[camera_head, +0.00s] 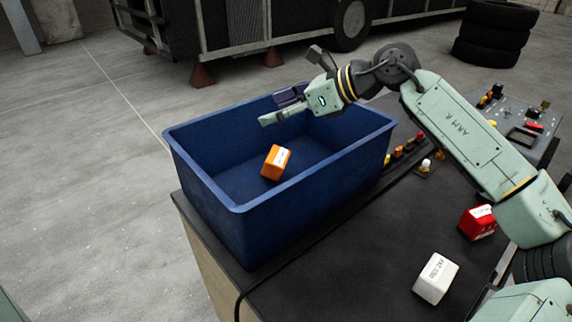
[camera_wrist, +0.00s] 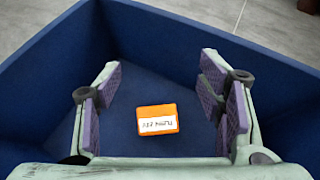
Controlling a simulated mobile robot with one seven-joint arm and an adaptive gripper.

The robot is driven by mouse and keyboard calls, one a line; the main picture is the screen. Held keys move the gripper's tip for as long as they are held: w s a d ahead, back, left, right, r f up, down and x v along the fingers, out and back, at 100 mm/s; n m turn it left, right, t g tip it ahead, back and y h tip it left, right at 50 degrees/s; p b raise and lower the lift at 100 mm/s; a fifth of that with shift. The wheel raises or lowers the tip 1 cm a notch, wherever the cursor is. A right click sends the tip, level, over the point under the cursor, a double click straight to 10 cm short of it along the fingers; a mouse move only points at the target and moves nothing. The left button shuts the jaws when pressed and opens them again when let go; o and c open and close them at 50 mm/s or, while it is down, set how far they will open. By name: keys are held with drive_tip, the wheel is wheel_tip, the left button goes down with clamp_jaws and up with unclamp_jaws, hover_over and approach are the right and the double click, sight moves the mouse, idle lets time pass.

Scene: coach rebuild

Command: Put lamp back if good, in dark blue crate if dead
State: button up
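The dark blue crate (camera_head: 330,165) stands on the dark bench top. My gripper (camera_head: 277,108) is over the crate with its fingers spread wide and nothing between the pads. An orange box with a white label (camera_head: 276,162) is inside the crate below my gripper, tilted. I cannot tell if it rests on the floor or is still in the air. In the wrist view the orange box (camera_wrist: 157,119) shows below the open fingers (camera_wrist: 160,85). A small white-topped lamp on a yellowish base (camera_head: 425,166) stands on the bench right of the crate.
A row of small red and orange pieces (camera_head: 405,149) lies beside the crate. A white box (camera_head: 436,278) and a red box (camera_head: 478,222) stand on the bench. A grey panel with switches (camera_head: 518,122) is behind my arm. A cable runs along the bench front.

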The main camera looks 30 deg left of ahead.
drive_tip(key=shift+o, duration=1.3)
drive_tip(key=shift+d, duration=0.1)
drive_tip(key=v, duration=1.2)
